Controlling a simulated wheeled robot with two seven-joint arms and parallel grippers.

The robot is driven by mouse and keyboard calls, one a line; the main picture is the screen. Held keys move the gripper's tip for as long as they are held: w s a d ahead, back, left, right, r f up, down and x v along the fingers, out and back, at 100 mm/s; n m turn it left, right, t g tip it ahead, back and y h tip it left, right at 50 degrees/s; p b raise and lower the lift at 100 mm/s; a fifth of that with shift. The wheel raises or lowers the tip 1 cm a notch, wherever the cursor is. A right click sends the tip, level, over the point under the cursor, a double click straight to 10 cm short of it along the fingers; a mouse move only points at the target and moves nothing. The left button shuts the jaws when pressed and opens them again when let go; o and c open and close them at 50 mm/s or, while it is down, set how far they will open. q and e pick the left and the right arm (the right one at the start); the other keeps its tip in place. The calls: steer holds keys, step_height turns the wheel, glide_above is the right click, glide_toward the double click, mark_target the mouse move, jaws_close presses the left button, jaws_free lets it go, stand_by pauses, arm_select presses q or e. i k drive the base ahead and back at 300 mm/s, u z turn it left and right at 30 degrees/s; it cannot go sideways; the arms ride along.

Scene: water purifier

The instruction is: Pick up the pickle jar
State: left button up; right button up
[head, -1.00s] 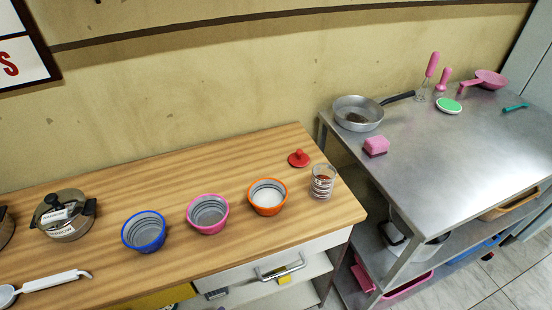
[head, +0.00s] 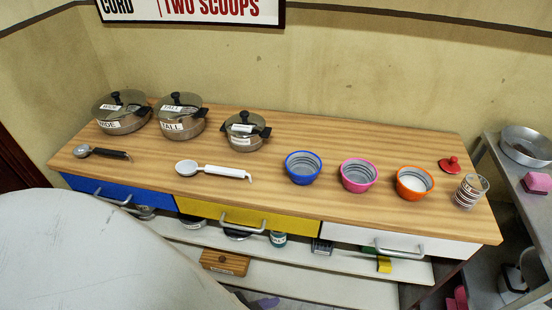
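I cannot make out a jar clearly marked as pickles. A clear glass container (head: 470,191) with dark bands stands open at the right end of the wooden counter (head: 270,203). A red lid with a knob (head: 450,165) lies just behind and to the left of it. A small teal jar or can (head: 278,239) stands on the shelf under the yellow drawer, too small to identify. Neither of my grippers is in view.
Three lidded pots, including one labelled TALL (head: 181,118), stand at the back left. Blue, pink and orange bowls (head: 414,182) and two ladles are on the counter. A wooden box (head: 224,262) is below. A metal table (head: 511,172) stands right; a pale rounded surface (head: 95,255) fills the lower left.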

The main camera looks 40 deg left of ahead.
mark_target(474, 186)
steer(key=u, duration=1.1)
steer(key=i, duration=0.55)
steer(key=u, duration=0.35)
steer(key=k, duration=1.3)
steer(key=z, duration=0.55)
steer(key=i, duration=0.9)
steer(key=z, duration=0.85)
steer(key=i, duration=0.2)
steer(key=z, duration=0.15)
